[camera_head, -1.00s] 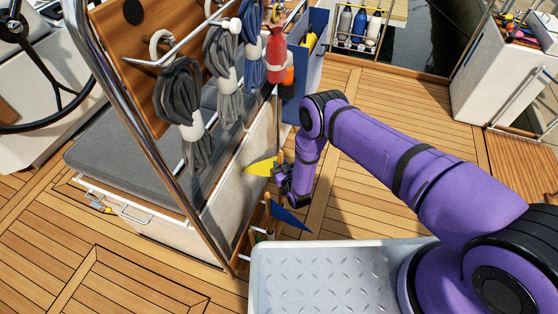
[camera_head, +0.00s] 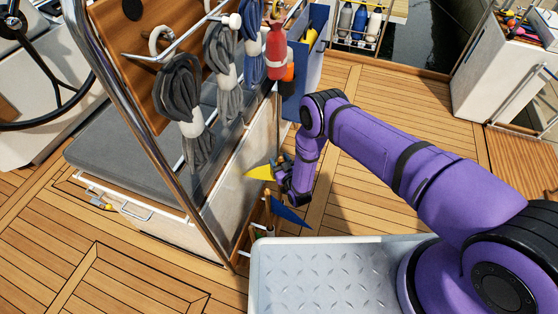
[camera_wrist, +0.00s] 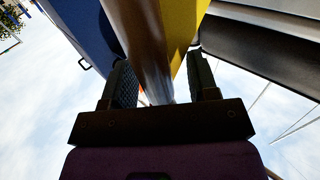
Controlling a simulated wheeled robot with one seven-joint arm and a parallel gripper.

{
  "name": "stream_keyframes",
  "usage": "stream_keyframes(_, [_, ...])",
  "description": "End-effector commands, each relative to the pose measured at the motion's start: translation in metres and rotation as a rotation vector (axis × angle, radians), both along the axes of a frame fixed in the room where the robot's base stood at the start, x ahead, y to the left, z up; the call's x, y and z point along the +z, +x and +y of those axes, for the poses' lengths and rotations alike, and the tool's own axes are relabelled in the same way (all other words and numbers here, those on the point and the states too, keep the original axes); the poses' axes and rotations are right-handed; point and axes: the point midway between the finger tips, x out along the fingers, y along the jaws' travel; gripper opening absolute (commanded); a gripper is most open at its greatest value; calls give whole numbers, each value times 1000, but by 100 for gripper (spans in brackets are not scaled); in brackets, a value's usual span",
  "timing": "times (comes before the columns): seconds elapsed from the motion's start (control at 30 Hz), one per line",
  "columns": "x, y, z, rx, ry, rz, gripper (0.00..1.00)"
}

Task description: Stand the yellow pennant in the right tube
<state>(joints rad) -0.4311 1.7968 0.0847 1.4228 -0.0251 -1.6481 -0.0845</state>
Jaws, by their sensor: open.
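The yellow pennant (camera_head: 258,173) shows in the head view, its flag pointing left beside the bench's side wall. My gripper (camera_head: 280,172) is at the flag's right edge, at its staff. In the wrist view the pennant's staff (camera_wrist: 143,40) runs between my two open fingers (camera_wrist: 165,92), with the yellow cloth (camera_wrist: 188,28) behind it. I cannot tell whether the fingers touch the staff. A blue pennant (camera_head: 289,213) stands lower, just below my gripper. The tubes are small and partly hidden near the blue pennant's foot; I cannot make out the right one or the yellow staff's lower end.
A steel rail (camera_head: 150,130) slants down close to the left of the pennants. Coiled ropes (camera_head: 182,105) and a red bottle-shaped item (camera_head: 276,52) hang above. A grey treaded platform (camera_head: 330,275) lies in front. The teak deck (camera_head: 350,190) to the right is clear.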

Motion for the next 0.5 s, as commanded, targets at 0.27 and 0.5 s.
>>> stream_keyframes(0.27, [-1,-39,-18,0,-1,3,54])
stream_keyframes(0.5, [-1,-76,-36,0,-1,3,54])
